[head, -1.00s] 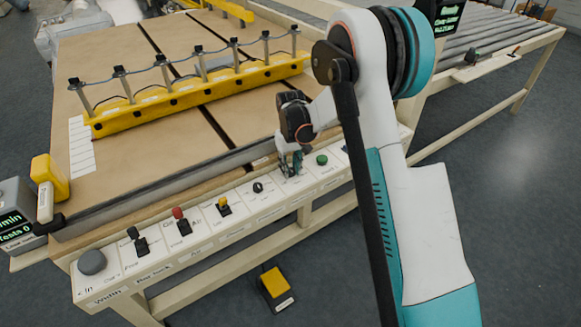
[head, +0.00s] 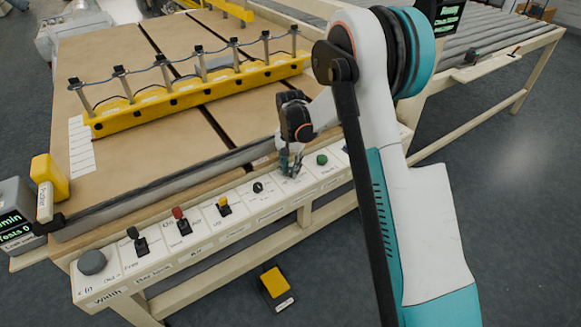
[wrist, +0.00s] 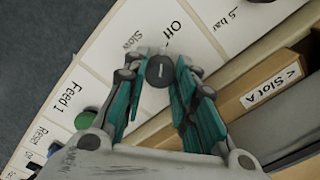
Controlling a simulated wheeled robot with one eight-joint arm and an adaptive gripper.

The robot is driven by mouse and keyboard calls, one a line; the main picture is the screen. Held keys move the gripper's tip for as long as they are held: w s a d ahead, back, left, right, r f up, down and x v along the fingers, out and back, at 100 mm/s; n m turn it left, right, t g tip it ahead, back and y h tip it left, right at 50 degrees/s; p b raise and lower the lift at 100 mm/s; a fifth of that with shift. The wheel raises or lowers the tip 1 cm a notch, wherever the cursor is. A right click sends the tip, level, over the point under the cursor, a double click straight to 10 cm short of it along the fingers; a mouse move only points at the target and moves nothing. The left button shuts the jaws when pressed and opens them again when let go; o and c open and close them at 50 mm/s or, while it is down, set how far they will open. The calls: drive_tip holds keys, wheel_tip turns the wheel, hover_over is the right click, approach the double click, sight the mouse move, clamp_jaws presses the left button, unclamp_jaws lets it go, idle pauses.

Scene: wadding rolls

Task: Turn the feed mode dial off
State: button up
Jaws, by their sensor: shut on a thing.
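The feed mode dial (wrist: 160,69) is a small dark round knob on the white control panel, in the upper middle of the wrist view. The printed words "Off" and "Slow" lie just beyond it, with "Feed 1" to the left. A small pale mark shows on the knob, but I cannot tell which word it points at. My gripper (wrist: 160,73) has its teal fingers on both sides of the dial and is shut on it. In the head view my gripper (head: 290,166) is low over the panel, and its fingers hide the dial.
A green button (head: 321,159) is right of my gripper, and a small black knob (head: 258,187) is left. Yellow (head: 223,206) and red (head: 178,214) levers stand farther left. The wooden table's raised front edge runs close behind the panel.

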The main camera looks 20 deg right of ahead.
sight(290, 169)
drive_tip(key=shift+m, duration=1)
drive_tip(key=o, duration=1.1)
drive_tip(key=shift+r, duration=0.15)
wheel_tip(290, 169, up, 12)
drive_tip(key=shift+f, duration=0.15)
